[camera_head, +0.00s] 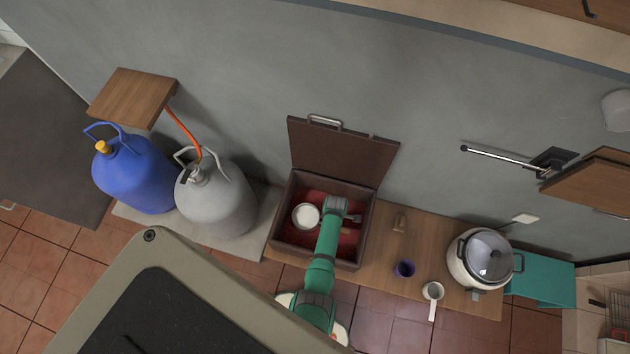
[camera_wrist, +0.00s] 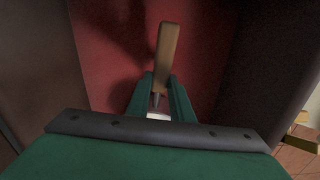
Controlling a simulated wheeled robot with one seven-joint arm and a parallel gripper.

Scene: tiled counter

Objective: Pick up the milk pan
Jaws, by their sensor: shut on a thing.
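The milk pan (camera_head: 306,216), round with a pale inside, is in the red-lined brown box. Its wooden handle (camera_wrist: 166,55) points away from me in the wrist view, and a small part of it shows right of my arm in the head view. My gripper (camera_wrist: 158,98) is inside the box, shut on the handle near its metal neck. A white bit, seemingly of the pan, shows just below the fingers. The rest of the pan is hidden from the wrist view. I cannot tell whether it is lifted off the box floor.
The box's lid (camera_head: 340,153) stands open behind, and its walls (camera_wrist: 95,55) rise close on both sides of my gripper. Blue (camera_head: 135,178) and grey (camera_head: 218,203) gas cylinders stand left.

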